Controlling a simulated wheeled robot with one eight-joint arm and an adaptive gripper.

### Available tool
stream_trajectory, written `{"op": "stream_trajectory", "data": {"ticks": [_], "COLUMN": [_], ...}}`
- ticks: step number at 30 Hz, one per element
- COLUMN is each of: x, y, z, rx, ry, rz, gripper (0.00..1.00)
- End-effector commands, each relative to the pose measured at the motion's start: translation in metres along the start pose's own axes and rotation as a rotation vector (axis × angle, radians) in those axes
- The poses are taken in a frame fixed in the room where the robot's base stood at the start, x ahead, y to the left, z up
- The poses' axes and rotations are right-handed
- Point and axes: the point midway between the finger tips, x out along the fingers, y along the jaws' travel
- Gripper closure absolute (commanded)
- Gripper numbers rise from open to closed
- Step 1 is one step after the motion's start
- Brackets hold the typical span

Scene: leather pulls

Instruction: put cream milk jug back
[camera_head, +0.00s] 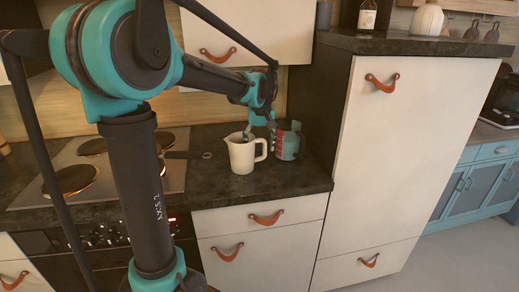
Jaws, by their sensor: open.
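The cream milk jug (241,157) stands upright on the dark counter, with its handle to the right. My gripper (251,131) is open just above and behind the jug's rim. Part of it overlaps the jug's mouth in the picture, and I cannot tell whether it touches the jug. The fingertips are small and partly hidden.
A teal and red can-like container (288,141) stands close to the right of the jug. A hob (100,172) with a dark pan handle (187,155) lies to the left. A tall cream cabinet (400,150) bounds the counter (270,185) on the right. Upper cupboards hang above.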

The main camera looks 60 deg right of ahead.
Motion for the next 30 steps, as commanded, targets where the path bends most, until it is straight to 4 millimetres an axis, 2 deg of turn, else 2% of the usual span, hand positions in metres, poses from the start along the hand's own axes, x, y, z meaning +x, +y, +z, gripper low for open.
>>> {"op": "stream_trajectory", "data": {"ticks": [9,15,21,30], "x": [-0.064,-0.096,-0.110,-0.111], "y": [0.000,0.000,0.000,0.000], "z": [0.001,0.000,0.000,0.000], "rx": [0.000,0.000,0.000,0.000], "ry": [0.000,0.000,0.000,0.000], "rz": [0.000,0.000,0.000,0.000], "gripper": [0.31,0.31,0.31,0.31]}}
